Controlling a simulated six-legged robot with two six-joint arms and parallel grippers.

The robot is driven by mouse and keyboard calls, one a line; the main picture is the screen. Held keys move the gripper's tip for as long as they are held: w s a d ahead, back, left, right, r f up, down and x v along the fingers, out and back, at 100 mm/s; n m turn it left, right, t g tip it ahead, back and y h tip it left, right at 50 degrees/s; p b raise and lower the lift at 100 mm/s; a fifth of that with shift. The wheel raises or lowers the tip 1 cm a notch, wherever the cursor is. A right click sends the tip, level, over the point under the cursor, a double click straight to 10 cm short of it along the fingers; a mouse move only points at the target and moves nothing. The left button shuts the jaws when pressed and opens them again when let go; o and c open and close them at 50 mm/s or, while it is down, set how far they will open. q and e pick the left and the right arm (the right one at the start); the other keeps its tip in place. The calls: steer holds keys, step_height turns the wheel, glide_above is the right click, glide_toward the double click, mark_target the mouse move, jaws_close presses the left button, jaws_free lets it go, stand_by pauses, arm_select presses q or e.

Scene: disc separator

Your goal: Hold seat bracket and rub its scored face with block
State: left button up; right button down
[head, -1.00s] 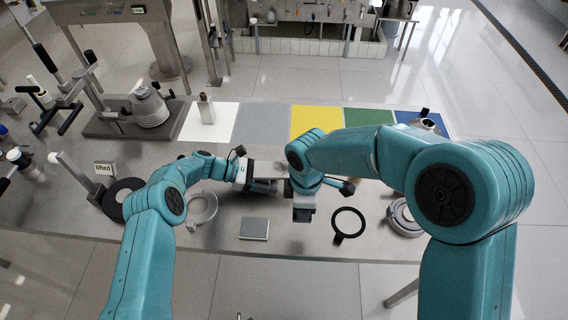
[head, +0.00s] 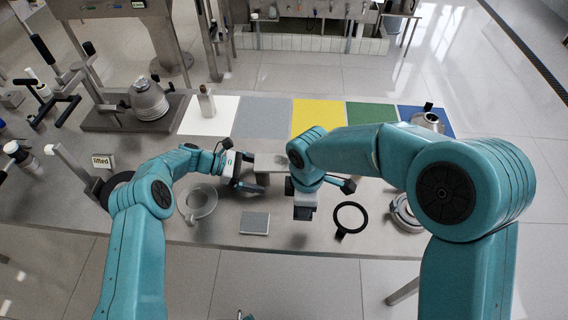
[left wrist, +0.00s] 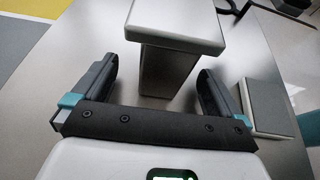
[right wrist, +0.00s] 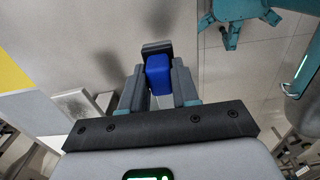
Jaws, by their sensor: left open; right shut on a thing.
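The seat bracket, a grey metal piece with a flat plate on an upright post (left wrist: 167,72), stands on the bench. Its plate (head: 270,161) shows between my two grippers in the head view. My left gripper (head: 258,178) is open, its fingers apart on either side of the post in the left wrist view, with visible gaps. My right gripper (right wrist: 157,68) is shut on a blue block (right wrist: 158,76) with a dark end. In the head view the right gripper (head: 303,212) points down just right of the bracket. A dark smudged patch on a grey plate (right wrist: 72,103) shows in the right wrist view.
A flat grey pad (head: 254,223) lies near the bench's front edge. A metal ring (head: 199,202) is left of it; a black ring (head: 349,219) and a round metal part (head: 404,213) are right. Coloured mats (head: 318,116) line the back.

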mark_target(244, 179)
arm_select(q)
steer(key=shift+s+a+f+b, duration=0.1)
steer(key=shift+a+b, duration=0.65)
steer(key=shift+a, duration=0.3)
steer(key=shift+a+f+b, duration=0.1)
steer(key=shift+a+b, duration=0.6)
steer(key=shift+a, duration=0.35)
arm_select(e)
steer(key=shift+f, duration=1.65)
arm_select(q)
steer(key=shift+s+a+r+b, duration=0.15)
steer(key=shift+a+b, duration=0.15)
steer(key=shift+a, duration=0.3)
arm_select(e)
steer(key=shift+f, duration=0.35)
arm_select(q)
steer(key=shift+r, duration=0.1)
arm_select(e)
steer(key=shift+w+a+r, duration=0.1)
